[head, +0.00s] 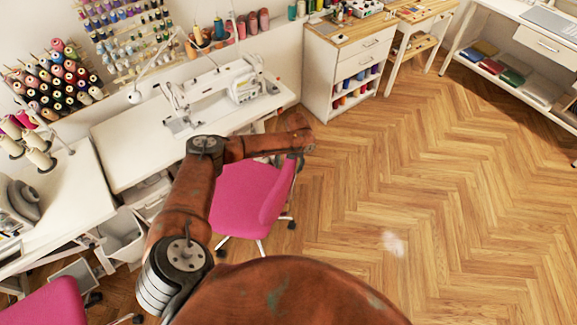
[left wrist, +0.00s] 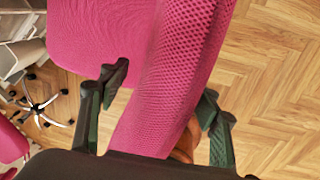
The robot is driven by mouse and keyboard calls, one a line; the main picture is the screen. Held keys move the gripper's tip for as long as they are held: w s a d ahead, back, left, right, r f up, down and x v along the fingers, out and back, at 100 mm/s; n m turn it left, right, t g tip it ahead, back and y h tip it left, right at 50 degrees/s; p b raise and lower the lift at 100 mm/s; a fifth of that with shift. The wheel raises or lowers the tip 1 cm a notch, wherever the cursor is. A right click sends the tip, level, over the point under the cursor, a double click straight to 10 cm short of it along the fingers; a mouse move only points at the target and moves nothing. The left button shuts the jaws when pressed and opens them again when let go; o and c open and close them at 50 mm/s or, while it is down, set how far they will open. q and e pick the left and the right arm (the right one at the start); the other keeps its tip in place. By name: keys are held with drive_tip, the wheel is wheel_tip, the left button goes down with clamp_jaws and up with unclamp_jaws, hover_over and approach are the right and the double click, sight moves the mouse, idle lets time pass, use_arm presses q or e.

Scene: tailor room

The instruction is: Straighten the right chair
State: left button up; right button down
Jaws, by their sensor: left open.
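The right chair (head: 247,205) is pink with a mesh backrest and stands in front of the sewing table, its backrest on the right side. My left arm reaches across above its seat. My left gripper (head: 297,158) is at the top of the backrest, partly hidden by the arm. In the left wrist view, the backrest (left wrist: 185,70) lies between the two spread fingers of the left gripper (left wrist: 163,95). The fingers are open, one on each side; whether either touches the mesh I cannot tell. My right gripper is not in view.
A second pink chair (head: 45,304) is at the lower left. The white table (head: 125,140) with a sewing machine (head: 222,92) stands behind the right chair. A white drawer cabinet (head: 345,70) is beyond it. The wooden floor (head: 440,190) on the right is clear.

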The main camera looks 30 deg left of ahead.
use_arm(q)
drive_tip(key=shift+f, duration=0.1)
drive_tip(key=shift+c, duration=0.5)
clamp_jaws()
